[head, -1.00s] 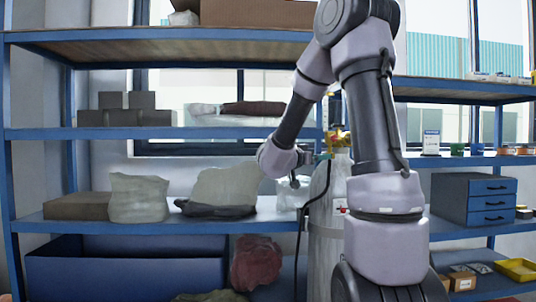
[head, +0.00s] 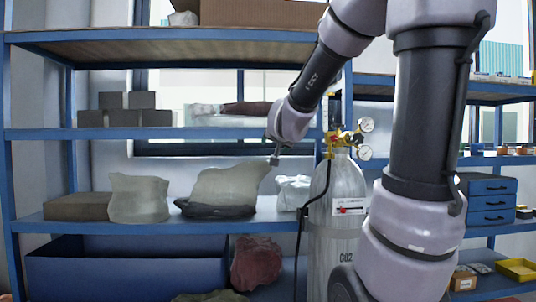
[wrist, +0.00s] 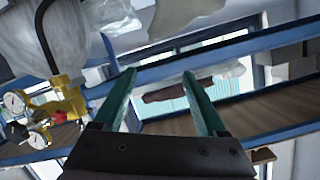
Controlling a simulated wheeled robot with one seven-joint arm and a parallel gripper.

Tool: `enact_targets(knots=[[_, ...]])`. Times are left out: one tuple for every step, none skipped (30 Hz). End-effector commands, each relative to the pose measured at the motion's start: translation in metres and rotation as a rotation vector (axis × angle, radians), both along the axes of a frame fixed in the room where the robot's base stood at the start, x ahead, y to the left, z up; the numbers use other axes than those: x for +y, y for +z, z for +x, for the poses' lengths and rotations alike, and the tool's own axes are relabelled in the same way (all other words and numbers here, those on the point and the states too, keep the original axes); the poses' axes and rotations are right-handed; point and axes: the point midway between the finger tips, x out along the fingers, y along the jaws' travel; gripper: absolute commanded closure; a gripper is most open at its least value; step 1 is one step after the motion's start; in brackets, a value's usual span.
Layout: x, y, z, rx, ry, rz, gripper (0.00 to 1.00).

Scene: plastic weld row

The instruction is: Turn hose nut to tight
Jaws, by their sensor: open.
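The brass regulator (head: 342,138) sits on top of the grey gas cylinder (head: 338,190), with two round gauges on its right. A black hose (head: 304,215) hangs from its left side. The hose nut is too small to tell apart from the brass fitting there. The regulator also shows at the left of the wrist view (wrist: 66,103), with its gauges and the hose. My gripper (head: 274,159) is left of the regulator and apart from it. In the wrist view, its two teal fingers (wrist: 160,77) are open with nothing between them.
Blue shelving (head: 90,133) stands behind. Wrapped bundles (head: 228,185) lie on the middle shelf behind and left of my gripper. A blue drawer cabinet (head: 488,200) stands at the right. The black hose hangs along the cylinder's left side.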

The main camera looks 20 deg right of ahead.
Motion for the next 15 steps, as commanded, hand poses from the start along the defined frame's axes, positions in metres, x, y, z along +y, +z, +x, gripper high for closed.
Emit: enact_targets(knots=[[0.007, 0.001, -0.007, 0.015, 0.031, 0.012, 0.26], [0.012, 0.000, -0.011, 0.027, 0.049, 0.019, 0.26], [0.017, -0.001, -0.017, 0.043, 0.074, 0.028, 0.26], [0.021, -0.002, -0.021, 0.057, 0.092, 0.035, 0.26], [0.025, -0.003, -0.026, 0.070, 0.108, 0.042, 0.26], [0.030, -0.005, -0.032, 0.088, 0.129, 0.050, 0.26], [0.033, -0.007, -0.036, 0.102, 0.144, 0.055, 0.26], [0.036, -0.008, -0.040, 0.115, 0.157, 0.059, 0.26], [0.039, -0.010, -0.046, 0.133, 0.173, 0.067, 0.26], [0.042, -0.011, -0.050, 0.145, 0.184, 0.070, 0.26], [0.044, -0.013, -0.054, 0.157, 0.194, 0.075, 0.26], [0.046, -0.014, -0.059, 0.172, 0.206, 0.080, 0.26], [0.048, -0.016, -0.062, 0.182, 0.212, 0.082, 0.26], [0.049, -0.016, -0.064, 0.188, 0.219, 0.084, 0.26], [0.051, -0.018, -0.068, 0.199, 0.226, 0.088, 0.26]])
